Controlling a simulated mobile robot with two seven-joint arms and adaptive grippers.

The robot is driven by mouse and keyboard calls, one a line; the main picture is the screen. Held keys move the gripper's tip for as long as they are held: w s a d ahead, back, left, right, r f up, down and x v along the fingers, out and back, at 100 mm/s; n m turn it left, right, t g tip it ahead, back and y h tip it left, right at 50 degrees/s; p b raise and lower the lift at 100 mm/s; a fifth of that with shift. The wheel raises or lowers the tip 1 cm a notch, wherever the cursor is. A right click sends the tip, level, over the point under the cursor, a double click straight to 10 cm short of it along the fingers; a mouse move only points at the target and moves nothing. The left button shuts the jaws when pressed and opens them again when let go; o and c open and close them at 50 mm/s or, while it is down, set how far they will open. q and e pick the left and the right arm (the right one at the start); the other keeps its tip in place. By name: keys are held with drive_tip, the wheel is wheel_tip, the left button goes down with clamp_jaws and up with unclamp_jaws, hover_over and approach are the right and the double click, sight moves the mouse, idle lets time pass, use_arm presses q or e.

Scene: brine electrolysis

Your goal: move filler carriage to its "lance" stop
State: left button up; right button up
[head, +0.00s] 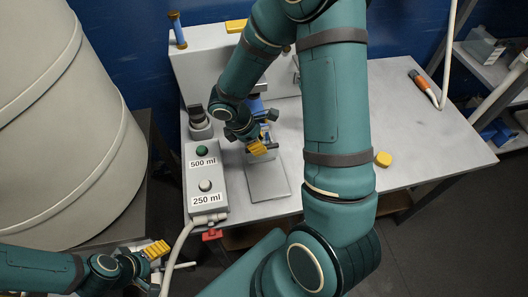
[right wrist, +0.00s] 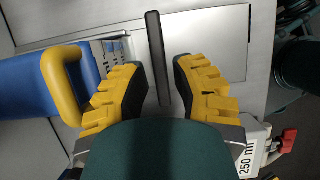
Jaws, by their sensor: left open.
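The filler stands on the bench. It has a pale grey body (head: 190,68) with a flat metal plate (head: 268,183) in front. My right gripper (head: 262,142) is in front of the body, above the plate's back end. In the right wrist view its yellow fingers (right wrist: 160,88) are apart, with a slim dark bar (right wrist: 157,58) showing between them. I see no finger touching the bar. A blue part with a yellow loop handle (right wrist: 62,85) lies left of the fingers. I cannot tell which part is the carriage, and no "lance" mark shows. My left gripper (head: 155,251) is open and empty at lower left.
A button box (head: 205,180) marked 500 ml and 250 ml stands left of the plate, with a red part (head: 211,235) below. A large pale tank (head: 62,120) fills the left. A yellow cap (head: 383,159) and orange-tipped tool (head: 424,88) lie right; the bench between is clear.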

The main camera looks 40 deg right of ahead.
sight(264, 158)
drive_tip(key=b+x, duration=0.1)
drive_tip(key=x, duration=0.4)
clamp_jaws()
